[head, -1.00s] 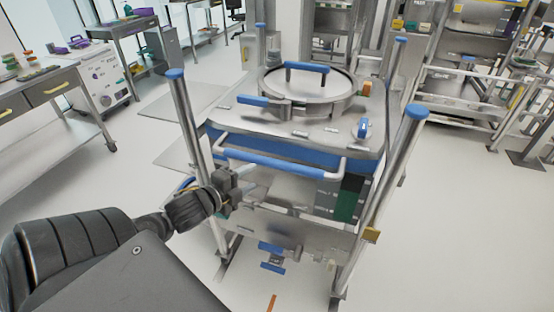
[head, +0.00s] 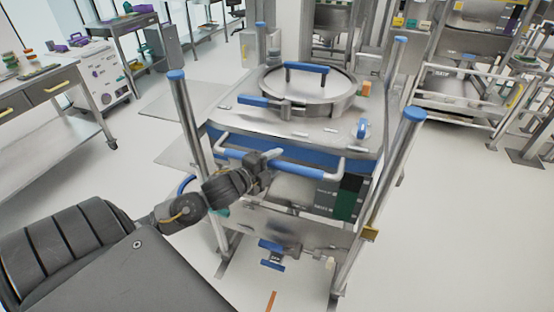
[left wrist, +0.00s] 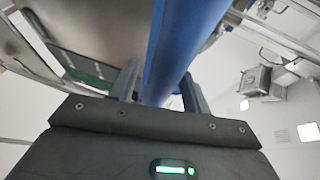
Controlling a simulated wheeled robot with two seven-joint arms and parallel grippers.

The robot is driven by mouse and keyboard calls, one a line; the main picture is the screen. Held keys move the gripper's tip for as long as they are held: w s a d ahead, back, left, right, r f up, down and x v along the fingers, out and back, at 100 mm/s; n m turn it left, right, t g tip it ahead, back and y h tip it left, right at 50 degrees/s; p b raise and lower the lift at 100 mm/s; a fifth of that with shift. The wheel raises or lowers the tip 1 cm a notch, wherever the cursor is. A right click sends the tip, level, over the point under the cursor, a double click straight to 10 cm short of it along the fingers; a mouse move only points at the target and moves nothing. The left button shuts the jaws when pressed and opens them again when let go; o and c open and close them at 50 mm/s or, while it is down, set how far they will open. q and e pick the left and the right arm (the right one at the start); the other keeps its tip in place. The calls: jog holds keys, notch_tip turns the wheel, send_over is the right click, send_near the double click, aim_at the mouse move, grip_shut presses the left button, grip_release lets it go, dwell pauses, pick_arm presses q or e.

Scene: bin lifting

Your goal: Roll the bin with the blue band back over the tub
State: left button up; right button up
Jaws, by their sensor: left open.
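The steel bin with the blue band (head: 345,162) stands in front of me in the head view, with a round clamped lid on top. A push bar with blue grips (head: 302,171) runs across its near side. My left gripper (head: 268,161) is at the left part of this bar, with its fingers open. In the left wrist view, the blue bar (left wrist: 182,45) passes between the two spread fingers of my left gripper (left wrist: 160,88); I cannot tell whether they touch it. My right gripper is not in view. I cannot make out a tub.
Steel posts with blue caps (head: 414,114) stand at the bin's corners. A blue-handled valve (head: 272,254) hangs below it. A steel bench (head: 55,110) is on the left and a steel rack (head: 465,100) on the right. The floor in between is clear.

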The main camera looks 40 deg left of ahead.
pick_arm(q)
jog(key=shift+w+f, duration=0.15)
jog(key=shift+w, duration=0.55)
jog(key=shift+c, duration=0.5)
grip_shut()
